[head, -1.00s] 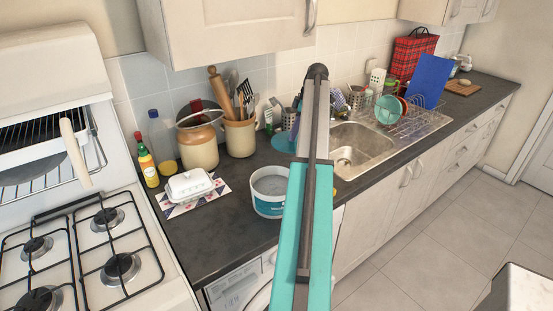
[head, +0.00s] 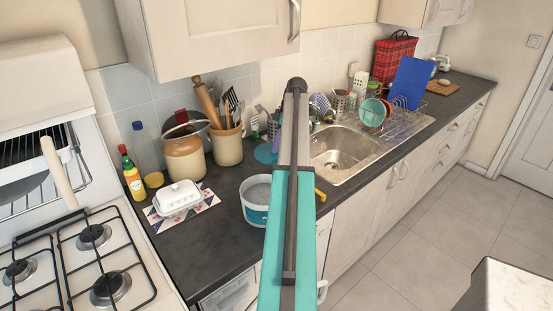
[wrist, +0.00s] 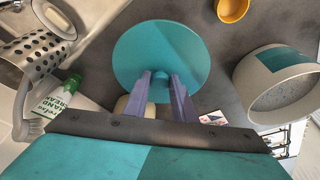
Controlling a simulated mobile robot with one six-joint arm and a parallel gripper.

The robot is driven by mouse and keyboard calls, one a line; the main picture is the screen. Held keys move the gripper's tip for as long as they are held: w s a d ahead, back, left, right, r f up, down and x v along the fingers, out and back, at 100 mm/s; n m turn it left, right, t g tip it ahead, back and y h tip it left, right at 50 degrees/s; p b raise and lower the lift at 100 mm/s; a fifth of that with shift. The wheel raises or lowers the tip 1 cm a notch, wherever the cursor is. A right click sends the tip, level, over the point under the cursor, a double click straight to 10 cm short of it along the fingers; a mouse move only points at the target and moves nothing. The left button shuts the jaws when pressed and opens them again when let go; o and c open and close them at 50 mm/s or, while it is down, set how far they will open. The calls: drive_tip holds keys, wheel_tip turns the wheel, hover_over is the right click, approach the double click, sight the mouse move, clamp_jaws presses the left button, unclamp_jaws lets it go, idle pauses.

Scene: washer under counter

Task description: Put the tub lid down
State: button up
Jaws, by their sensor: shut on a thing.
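The tub lid (wrist: 162,55) is a flat teal disc with a small knob in its middle. In the wrist view my gripper (wrist: 162,82) has its two purple fingers shut on the knob. The lid also shows in the head view (head: 265,154), partly behind my arm, over the counter near the utensil crock. I cannot tell whether its underside touches the counter. The white and blue tub (head: 255,203) stands open on the counter, apart from the lid; it is at the right in the wrist view (wrist: 283,82). My fingers are hidden behind my arm in the head view.
The sink (head: 345,152) is right of the lid. A utensil crock (head: 227,147) and a green-white bottle (wrist: 60,100) stand close by. The front counter (head: 205,240) left of the tub is bare.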

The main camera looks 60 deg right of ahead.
sight(276, 157)
drive_tip(key=shift+f+p, duration=0.4)
drive_tip(key=shift+f, duration=1.25)
drive_tip(key=shift+f+p, duration=0.65)
drive_tip(key=shift+f, duration=1.25)
drive_tip(key=shift+f, duration=0.1)
drive_tip(key=o, duration=1)
drive_tip(key=shift+r, duration=0.2)
drive_tip(key=b+v, duration=0.3)
drive_tip(key=v, duration=0.8)
drive_tip(key=shift+s+d, duration=0.1)
drive_tip(key=shift+d, duration=0.05)
drive_tip(key=shift+s+r, duration=0.1)
drive_tip(key=shift+r, duration=0.35)
